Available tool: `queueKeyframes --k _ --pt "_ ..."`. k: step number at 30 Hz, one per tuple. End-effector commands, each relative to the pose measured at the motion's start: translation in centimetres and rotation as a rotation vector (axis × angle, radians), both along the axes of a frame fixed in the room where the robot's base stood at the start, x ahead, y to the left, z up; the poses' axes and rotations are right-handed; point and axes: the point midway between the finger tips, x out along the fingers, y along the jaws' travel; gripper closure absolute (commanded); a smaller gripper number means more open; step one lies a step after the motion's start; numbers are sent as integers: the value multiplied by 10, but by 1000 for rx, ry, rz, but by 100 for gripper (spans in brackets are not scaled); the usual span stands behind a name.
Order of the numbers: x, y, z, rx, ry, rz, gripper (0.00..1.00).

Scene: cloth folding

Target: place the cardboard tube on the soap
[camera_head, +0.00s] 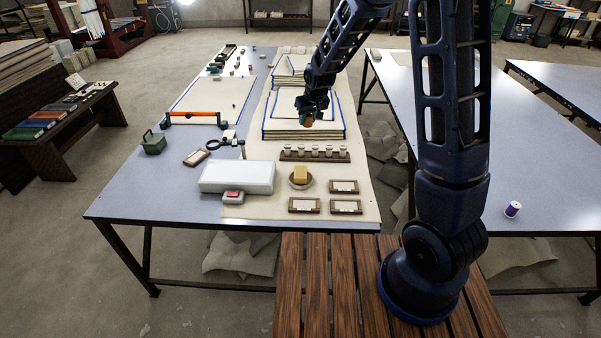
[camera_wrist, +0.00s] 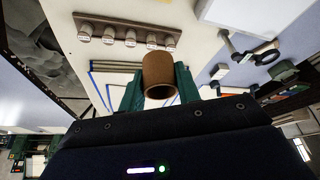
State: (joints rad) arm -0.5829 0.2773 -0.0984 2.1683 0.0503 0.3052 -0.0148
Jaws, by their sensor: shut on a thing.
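My gripper (camera_head: 308,112) is shut on the brown cardboard tube (camera_wrist: 158,75), above the stack of blue-edged cloths. In the wrist view the tube sits between the two green fingers of my gripper (camera_wrist: 160,88), its open end showing. In the head view only a small part of the tube (camera_head: 307,121) shows under the gripper. The soap (camera_head: 300,173) is a yellow block in a round dish (camera_head: 301,183) near the front of the table. The tube is apart from the soap, behind it and higher. The soap is not clear in the wrist view.
A rack with several small jars (camera_head: 315,154) stands between the cloth stack (camera_head: 303,132) and the soap. Three framed cards (camera_head: 344,187) lie right of and in front of the dish. A white box (camera_head: 237,177) stands to its left. A red-topped item (camera_head: 233,196) lies before the box.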

Motion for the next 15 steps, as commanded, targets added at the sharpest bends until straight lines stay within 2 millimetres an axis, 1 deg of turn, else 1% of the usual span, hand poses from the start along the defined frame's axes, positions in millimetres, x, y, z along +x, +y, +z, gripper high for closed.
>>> queueKeyframes --k 1,3,8,11,15 --pt "-9 8 1 0 -1 18 88" --pt "-18 16 1 1 -1 38 88" --pt "-28 25 -2 0 1 59 88" --pt "-29 26 -13 -1 2 61 88" --pt "-29 25 -43 -3 5 61 88"
